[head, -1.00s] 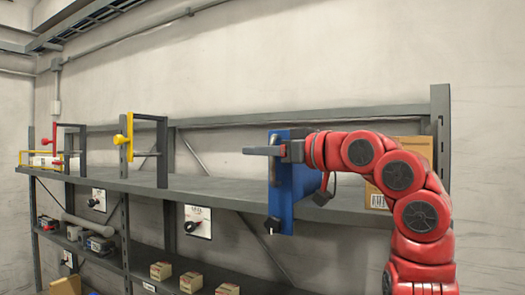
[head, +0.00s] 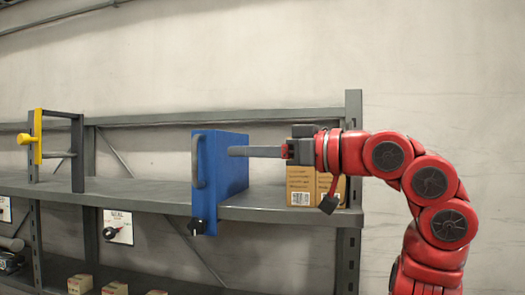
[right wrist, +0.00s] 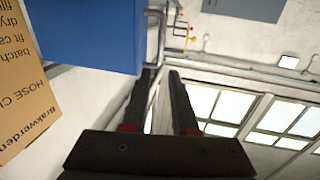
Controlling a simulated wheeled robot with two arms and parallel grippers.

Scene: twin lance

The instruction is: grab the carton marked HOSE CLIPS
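A brown cardboard carton (head: 300,188) stands on the upper shelf near its right end, partly hidden behind my right arm. The right wrist view shows a carton (right wrist: 22,85) large at the left edge, with upside-down print that reads in part "HOSE CL". My left gripper is not in view.
A blue case (head: 232,170) with a handle stands left of the carton, overhanging the front edge of the upper shelf (head: 140,192). A dark frame with a yellow part (head: 37,140) is further left. Small boxes (head: 80,284) sit on the lower shelf. The shelf between is clear.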

